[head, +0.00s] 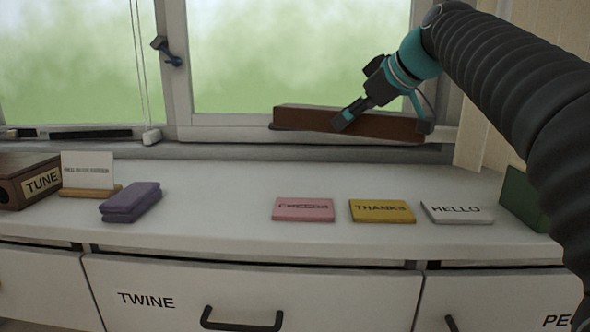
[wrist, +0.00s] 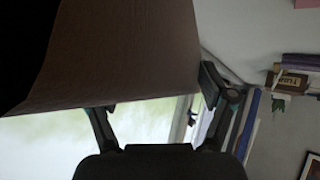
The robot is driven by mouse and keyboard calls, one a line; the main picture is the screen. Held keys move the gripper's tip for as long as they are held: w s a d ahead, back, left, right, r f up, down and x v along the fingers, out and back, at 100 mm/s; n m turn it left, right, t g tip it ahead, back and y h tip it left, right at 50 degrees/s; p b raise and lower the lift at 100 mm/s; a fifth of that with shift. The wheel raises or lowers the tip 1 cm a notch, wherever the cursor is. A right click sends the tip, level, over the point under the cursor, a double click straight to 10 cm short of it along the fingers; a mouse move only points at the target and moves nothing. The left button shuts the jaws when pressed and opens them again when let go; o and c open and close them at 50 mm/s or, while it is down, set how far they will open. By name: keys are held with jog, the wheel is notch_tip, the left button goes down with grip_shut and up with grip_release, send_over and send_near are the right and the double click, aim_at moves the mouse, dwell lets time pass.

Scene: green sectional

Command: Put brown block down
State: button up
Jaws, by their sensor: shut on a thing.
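The brown block (head: 300,117) is a long dark bar, lying nearly level in front of the window sill, at the back right of the counter in the head view. My gripper (head: 384,123) is shut on it from above, with one finger near the block's middle and the other near its right end. In the wrist view the block (wrist: 110,55) fills the upper left, between the fingers of my gripper (wrist: 158,95). I cannot tell whether its underside touches the sill or hangs above it.
On the white counter (head: 230,190) lie a pink card (head: 303,216), a yellow card (head: 382,218) and a white card (head: 457,207). A purple cloth-like bundle (head: 130,202) and a brown TUNE box (head: 25,166) are at left. The counter's middle is clear.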

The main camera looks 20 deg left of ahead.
aim_at(298, 179)
jog(key=a+f, duration=0.2)
jog(key=a, duration=0.1)
jog(key=a+f, duration=0.2)
jog(key=a, duration=0.2)
jog(key=a+f, duration=0.2)
jog(key=a, duration=0.2)
jog(key=shift+f, duration=0.25)
jog(key=shift+f+b, duration=0.4)
jog(key=shift+f, duration=1.65)
jog(key=shift+f, duration=0.15)
jog(key=o, duration=0.8)
jog(key=shift+o, duration=0.2)
jog(key=v, duration=1.2)
